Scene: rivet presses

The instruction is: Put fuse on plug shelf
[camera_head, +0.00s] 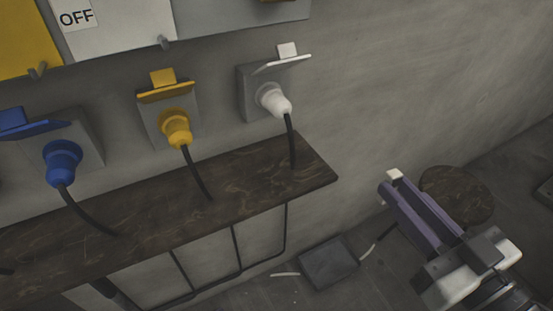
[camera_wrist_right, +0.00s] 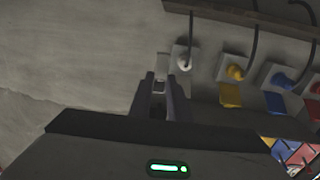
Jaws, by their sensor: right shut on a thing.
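The fuse (camera_head: 394,174) is a small pale piece at the tips of my right gripper (camera_head: 393,186). The gripper's purple fingers are shut on it, and only its end shows. In the right wrist view the fuse (camera_wrist_right: 159,87) is a small light piece between the dark fingers (camera_wrist_right: 161,78). The plug shelf (camera_head: 315,170) is a dark brown marbled board along the wall. My right gripper is to the right of the shelf's right end, apart from it. My left gripper is not in view.
White (camera_head: 272,98), yellow (camera_head: 176,128) and blue (camera_head: 62,160) plugs sit in wall sockets above the shelf, their black cables running down to it. A grey box (camera_head: 329,262) and a round brown top (camera_head: 458,194) are lower down. The wall right of the shelf is bare.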

